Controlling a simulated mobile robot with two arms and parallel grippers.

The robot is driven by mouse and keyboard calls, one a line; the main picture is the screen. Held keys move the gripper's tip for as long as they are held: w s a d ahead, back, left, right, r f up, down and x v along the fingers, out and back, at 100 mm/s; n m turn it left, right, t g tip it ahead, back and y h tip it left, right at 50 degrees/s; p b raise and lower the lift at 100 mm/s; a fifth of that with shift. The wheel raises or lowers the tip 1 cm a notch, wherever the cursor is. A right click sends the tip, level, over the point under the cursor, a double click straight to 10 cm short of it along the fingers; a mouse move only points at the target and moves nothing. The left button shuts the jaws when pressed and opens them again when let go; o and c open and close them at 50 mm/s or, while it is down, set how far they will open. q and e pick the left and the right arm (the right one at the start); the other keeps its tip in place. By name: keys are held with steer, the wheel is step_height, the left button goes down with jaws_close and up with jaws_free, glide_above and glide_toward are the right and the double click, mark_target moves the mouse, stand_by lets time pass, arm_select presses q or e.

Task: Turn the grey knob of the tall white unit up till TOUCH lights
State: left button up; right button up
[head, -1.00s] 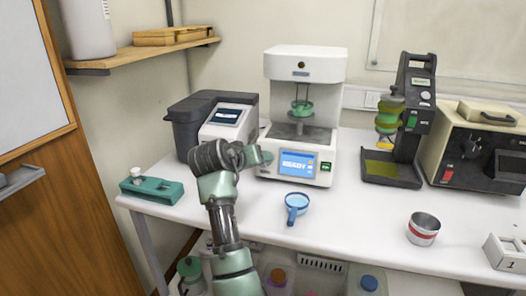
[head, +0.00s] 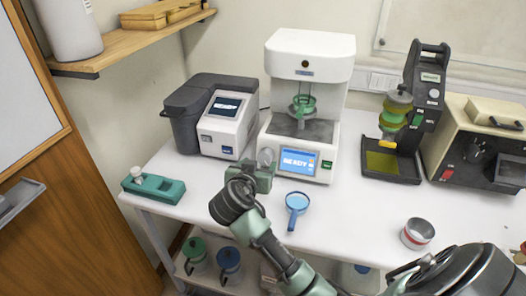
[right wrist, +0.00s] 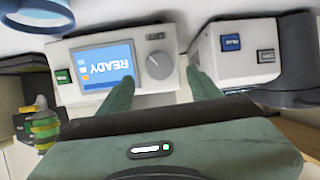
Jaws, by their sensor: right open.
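The tall white unit (head: 312,52) stands at the back middle of the table. Its blue screen (head: 298,162) reads READY. The grey knob (head: 266,156) is on its front, left of the screen; in the right wrist view, where things appear upside down, the knob (right wrist: 160,65) lies beside the screen (right wrist: 102,65). My right gripper (head: 262,168) is in front of the knob. In the right wrist view its fingers (right wrist: 160,79) are open, one on each side of the knob, with nothing held. Contact with the knob cannot be told. My left gripper is not in view.
A grey and white device (head: 225,125) stands close left of the unit. A blue-handled round dish (head: 297,201) lies in front of it. A dark stand (head: 412,110) is to the right, a metal cup (head: 417,233) at the front right, a green block (head: 153,186) at the left edge.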

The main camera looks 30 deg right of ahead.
mark_target(264, 158)
steer(key=p+x, duration=0.1)
steer(key=x, duration=0.4)
steer(key=shift+d, duration=0.15)
steer(key=shift+w+d+f, duration=0.1)
steer(key=shift+w+f, duration=0.05)
steer(key=shift+w, duration=0.05)
steer(key=c, duration=1.3)
steer(key=shift+c, duration=0.3)
steer(key=m+b, duration=0.2)
steer(key=b, duration=0.1)
steer(key=shift+f, duration=0.35)
steer(key=shift+r+m+b, duration=0.2)
steer(key=shift+m+b, duration=0.2)
steer(key=shift+b, duration=0.2)
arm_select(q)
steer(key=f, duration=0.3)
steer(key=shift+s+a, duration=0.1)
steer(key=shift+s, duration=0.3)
arm_select(e)
steer(key=shift+d+r+t, duration=0.1)
steer(key=shift+r+t, duration=0.05)
steer(key=shift+t, duration=0.15)
